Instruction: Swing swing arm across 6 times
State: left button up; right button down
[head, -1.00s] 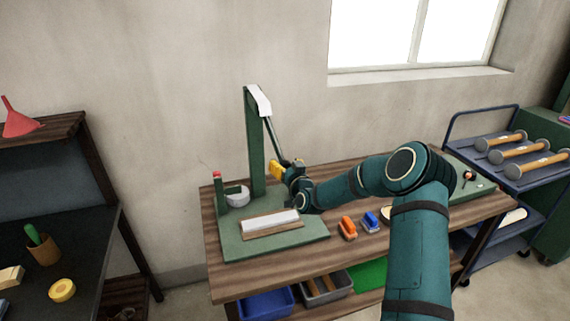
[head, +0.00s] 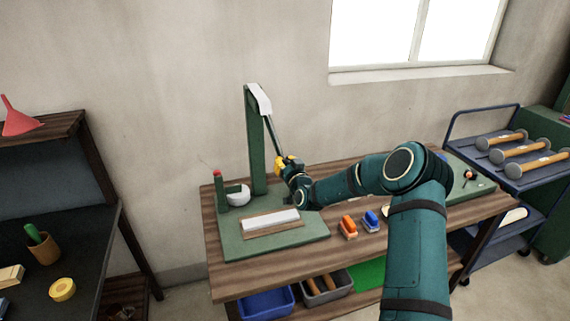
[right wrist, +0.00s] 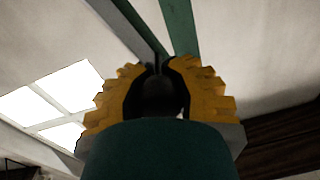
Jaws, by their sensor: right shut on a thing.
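The green stand (head: 256,150) rises upright from a green base plate (head: 300,237) on the wooden bench. The swing arm (head: 272,135), a thin dark bar, hangs at a slant from the white-capped top of the stand. My right gripper (head: 284,164), with yellow fingers, is shut on the swing arm's lower end, right of the post and above the base. In the right wrist view the yellow fingers (right wrist: 160,75) close around a dark part, and the bar runs up from between them. A pale block (head: 271,221) lies on the base below. My left gripper is not in view.
A white round cup (head: 238,195) and a red-tipped green post (head: 219,188) stand at the base's left. Orange (head: 348,227) and blue (head: 371,220) brush-like items lie on the bench right of the base. A cart (head: 500,165) with mallets stands at right.

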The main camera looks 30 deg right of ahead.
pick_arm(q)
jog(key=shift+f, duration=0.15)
pick_arm(e)
jog(key=shift+s+f, duration=0.15)
jog(key=shift+f, duration=0.25)
